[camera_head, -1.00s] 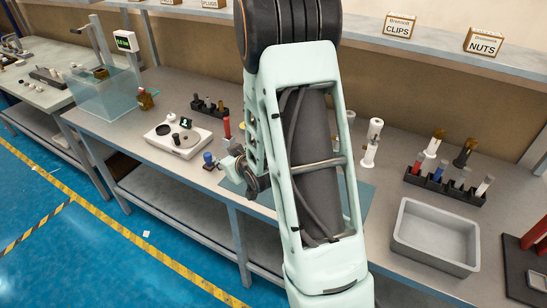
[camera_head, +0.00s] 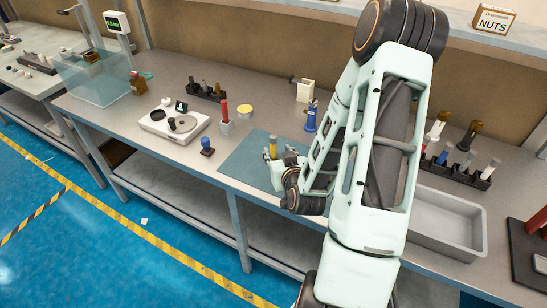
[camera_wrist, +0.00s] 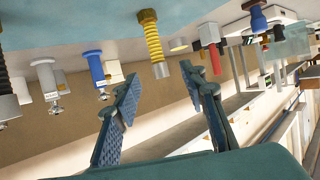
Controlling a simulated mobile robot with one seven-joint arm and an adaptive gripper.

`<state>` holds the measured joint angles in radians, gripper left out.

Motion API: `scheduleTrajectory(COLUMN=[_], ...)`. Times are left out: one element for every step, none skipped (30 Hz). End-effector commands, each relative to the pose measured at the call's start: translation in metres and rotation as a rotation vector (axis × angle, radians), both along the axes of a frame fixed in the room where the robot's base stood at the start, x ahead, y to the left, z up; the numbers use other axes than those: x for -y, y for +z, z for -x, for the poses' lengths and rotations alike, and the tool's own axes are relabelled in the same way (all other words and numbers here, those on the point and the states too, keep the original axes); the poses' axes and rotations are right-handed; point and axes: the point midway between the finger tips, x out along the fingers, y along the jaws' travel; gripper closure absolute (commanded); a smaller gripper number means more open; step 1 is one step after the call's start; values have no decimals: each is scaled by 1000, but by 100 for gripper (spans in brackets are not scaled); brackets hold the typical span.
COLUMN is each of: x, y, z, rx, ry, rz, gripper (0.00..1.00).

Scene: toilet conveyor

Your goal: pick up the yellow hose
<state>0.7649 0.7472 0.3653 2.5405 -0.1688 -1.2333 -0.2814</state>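The yellow hose (camera_head: 273,146) stands upright on the teal mat (camera_head: 243,160), beside my gripper (camera_head: 279,158) in the head view. The wrist view appears upside down. There the ribbed yellow hose (camera_wrist: 153,42) has a brass nut at the mat end and a silver sleeve at its free end. My gripper (camera_wrist: 160,82) is open in the wrist view. Its two fingers are spread wide, with the hose lined up in the gap just beyond the tips. I see no finger touching the hose.
A blue-bodied tool (camera_head: 311,118) stands right of the hose, with a white device (camera_head: 305,91) behind it. A blue-knobbed stamp (camera_head: 207,147) and a red-handled item (camera_head: 225,118) stand to the left. A grey tray (camera_head: 448,218) is at right.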

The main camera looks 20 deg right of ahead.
Motion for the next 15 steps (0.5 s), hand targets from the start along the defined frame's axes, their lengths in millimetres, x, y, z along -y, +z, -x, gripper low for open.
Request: scheduleTrajectory(x=[1,1,1,1,2,2,2,2,3,4,5,5,6,6,7], y=[-5,-6,-7,-7,-8,-8,-9,-7,-7,-9,-10,-12,-13,-13,-14], z=[-3,-4,-6,-7,-8,-9,-10,-13,-20,-23,-26,-30,-31,-33,-35], rx=[5,4,4,2,2,2,1,1,0,-1,-1,-1,-2,-1,-2], ry=[1,1,1,1,1,0,1,0,1,1,1,1,1,1,1], rz=[3,3,3,3,3,4,3,1,0,-1,-1,-1,-1,-1,-1], gripper=[61,61,61,61,61,61,61,61,61,61,61,61,61,61,61])
